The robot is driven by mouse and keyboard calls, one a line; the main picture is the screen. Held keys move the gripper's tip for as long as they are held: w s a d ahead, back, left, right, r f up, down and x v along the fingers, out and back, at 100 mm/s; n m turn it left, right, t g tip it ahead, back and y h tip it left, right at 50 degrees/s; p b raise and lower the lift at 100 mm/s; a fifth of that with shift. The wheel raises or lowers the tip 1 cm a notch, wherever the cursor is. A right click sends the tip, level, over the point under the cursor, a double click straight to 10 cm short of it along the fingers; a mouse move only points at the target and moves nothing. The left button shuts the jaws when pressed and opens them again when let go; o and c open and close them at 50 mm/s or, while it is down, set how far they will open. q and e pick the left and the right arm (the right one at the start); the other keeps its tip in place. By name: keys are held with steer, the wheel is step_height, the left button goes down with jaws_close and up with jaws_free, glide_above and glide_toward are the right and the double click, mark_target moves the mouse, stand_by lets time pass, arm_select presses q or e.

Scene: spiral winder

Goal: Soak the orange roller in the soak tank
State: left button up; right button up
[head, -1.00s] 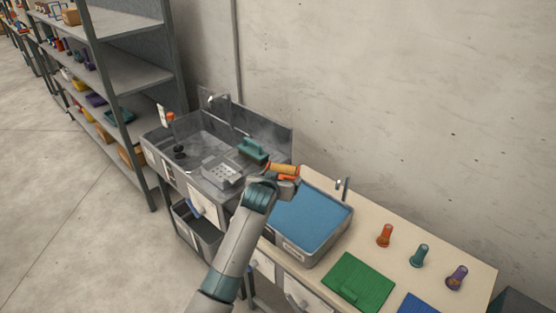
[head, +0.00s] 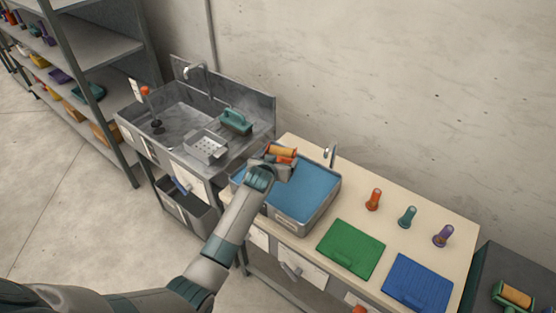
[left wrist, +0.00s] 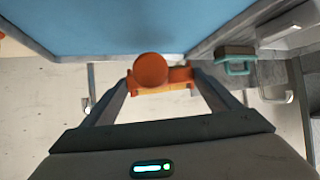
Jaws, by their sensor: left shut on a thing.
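The orange roller (head: 284,152) is held by my left gripper (head: 275,161) over the back left part of the soak tank. The soak tank (head: 290,222) is a grey tub of blue liquid on the bench. In the left wrist view the orange roller (left wrist: 151,72) sits between the two fingertips (left wrist: 160,80), its round end facing the camera. The blue liquid (left wrist: 140,25) lies beyond it. I cannot tell whether the roller touches the liquid. My right gripper is not in view.
A metal sink (head: 185,115) with a teal-handled brush (head: 236,121) stands left of the tank. Another roller (head: 515,297) is at far right.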

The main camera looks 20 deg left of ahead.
arm_select(q)
step_height(320, 180, down, 10)
steer(key=b, duration=0.9)
steer(key=shift+f+b, duration=0.8)
steer(key=shift+f, duration=0.15)
steer(key=shift+s+f, duration=0.1)
steer(key=shift+f, duration=0.05)
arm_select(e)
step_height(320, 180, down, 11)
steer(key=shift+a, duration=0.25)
